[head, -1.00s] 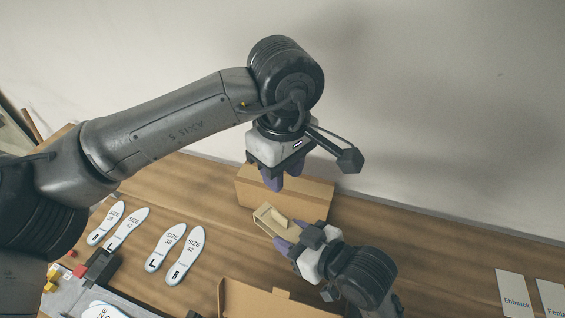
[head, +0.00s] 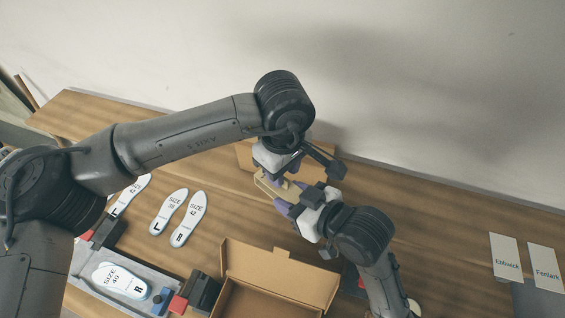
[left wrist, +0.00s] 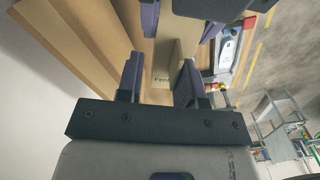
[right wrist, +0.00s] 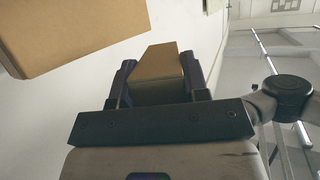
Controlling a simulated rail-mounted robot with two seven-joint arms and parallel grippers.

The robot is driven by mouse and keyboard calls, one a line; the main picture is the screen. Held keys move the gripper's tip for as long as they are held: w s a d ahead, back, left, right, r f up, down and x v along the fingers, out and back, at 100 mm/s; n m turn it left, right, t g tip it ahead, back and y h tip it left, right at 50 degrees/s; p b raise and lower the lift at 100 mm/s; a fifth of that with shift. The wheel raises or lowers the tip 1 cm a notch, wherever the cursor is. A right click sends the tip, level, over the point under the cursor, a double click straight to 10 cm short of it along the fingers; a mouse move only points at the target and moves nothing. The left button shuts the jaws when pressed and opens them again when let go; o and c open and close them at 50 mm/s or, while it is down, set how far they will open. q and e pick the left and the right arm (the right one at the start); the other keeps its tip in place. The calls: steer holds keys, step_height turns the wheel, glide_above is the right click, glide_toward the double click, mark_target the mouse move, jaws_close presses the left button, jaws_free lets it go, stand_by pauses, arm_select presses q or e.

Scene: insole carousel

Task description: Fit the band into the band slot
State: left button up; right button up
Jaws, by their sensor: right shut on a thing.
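The band is a tan, card-like loop (head: 263,186) held up above the table near the back wall. My right gripper (head: 288,201) is shut on it; the right wrist view shows its tan face (right wrist: 158,68) between the fingers. My left gripper (head: 271,179) is just above and left of the band. In the left wrist view, my left fingers (left wrist: 160,82) stand apart on either side of a tan strip (left wrist: 163,64) with small print, with a gap at the left. The band slot cannot be made out.
An open cardboard box (head: 245,256) stands in front of the grippers, and another box (head: 245,153) is behind them. White insoles (head: 188,220) lie at left, near a grey fixture (head: 84,258). Two name cards (head: 505,258) are at far right. The table between is clear.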

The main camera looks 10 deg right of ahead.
arm_select(q)
steer(key=shift+c, duration=0.5)
jaws_close()
arm_select(e)
steer(key=shift+o, duration=0.2)
steer(key=shift+a, duration=0.1)
arm_select(q)
steer(key=shift+d, duration=0.1)
arm_select(e)
steer(key=o, duration=0.6)
steer(key=shift+s+a, duration=0.1)
steer(key=o, duration=0.4)
